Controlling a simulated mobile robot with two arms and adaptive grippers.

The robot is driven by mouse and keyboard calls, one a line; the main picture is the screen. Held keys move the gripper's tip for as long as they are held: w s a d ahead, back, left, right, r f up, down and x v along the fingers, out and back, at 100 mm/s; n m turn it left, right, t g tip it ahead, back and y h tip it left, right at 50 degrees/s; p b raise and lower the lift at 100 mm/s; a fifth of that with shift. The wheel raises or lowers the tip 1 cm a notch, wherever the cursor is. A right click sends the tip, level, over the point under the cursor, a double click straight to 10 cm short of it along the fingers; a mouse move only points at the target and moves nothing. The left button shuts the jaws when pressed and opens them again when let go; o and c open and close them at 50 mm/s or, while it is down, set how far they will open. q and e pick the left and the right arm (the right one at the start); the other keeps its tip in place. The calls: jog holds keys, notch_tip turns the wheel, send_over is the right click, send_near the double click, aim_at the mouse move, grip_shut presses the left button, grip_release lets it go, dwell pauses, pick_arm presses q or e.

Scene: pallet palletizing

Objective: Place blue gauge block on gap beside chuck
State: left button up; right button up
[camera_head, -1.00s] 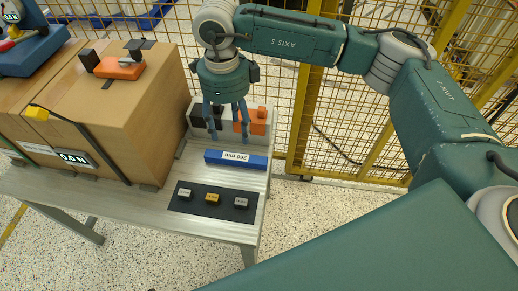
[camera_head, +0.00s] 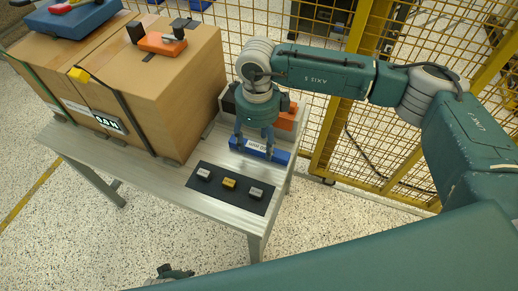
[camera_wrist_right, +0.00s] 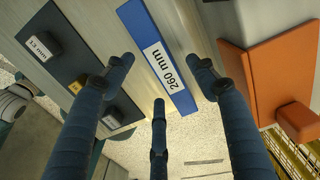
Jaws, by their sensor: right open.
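The blue gauge block (camera_head: 281,157), labelled 260 mm, lies on the light table behind a black mat. My right gripper (camera_head: 254,151) points down over the block, its fingers overlapping it in the head view. In the right wrist view the open right gripper (camera_wrist_right: 160,72) has its fingers spread around the blue block (camera_wrist_right: 141,22), with no clear contact. A dark gripper-like part, seemingly my left gripper (camera_head: 175,272), shows at the bottom edge; its fingers are too small to read. I cannot pick out a chuck or the gap beside it.
The black mat (camera_head: 208,187) holds small silver and gold blocks. Orange pieces (camera_head: 287,117) stand in a grey holder behind the gauge block. Large brown boxes (camera_head: 180,85) fill the table's left, with an orange tool (camera_head: 155,43) on top. A yellow mesh fence (camera_head: 318,50) stands behind.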

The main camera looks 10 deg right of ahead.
notch_tip(320, 180, down, 2)
jog(key=c, duration=1.4)
jog(key=shift+r, duration=0.1)
jog(key=shift+c, duration=0.2)
jog(key=shift+r, duration=0.1)
